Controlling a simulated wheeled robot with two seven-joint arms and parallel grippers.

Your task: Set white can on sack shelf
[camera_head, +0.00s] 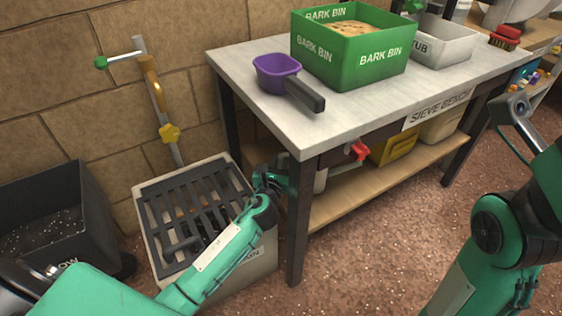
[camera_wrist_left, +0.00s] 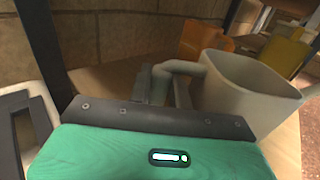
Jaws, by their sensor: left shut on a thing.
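My left gripper (camera_head: 274,182) is low at the near left leg of the bench, partly hidden by my forearm. In the left wrist view a whitish, open-topped can (camera_wrist_left: 250,90) stands out in front of the gripper, with its handle (camera_wrist_left: 178,72) at the jaws. The gripper is shut on the can. The can shows as a small pale piece in the head view (camera_head: 320,181), mostly hidden behind the leg. A wooden shelf (camera_head: 350,197) runs under the bench top; in the wrist view it lies below the can. Whether they touch I cannot tell.
The bench (camera_head: 330,117) has a dark leg (camera_head: 297,225) close to my left gripper. A red-handled item (camera_head: 357,150) and a yellow bin (camera_head: 394,145) are under the bench top. A grated bin (camera_head: 150,220) stands left of my gripper. Shelf room shows at the front edge.

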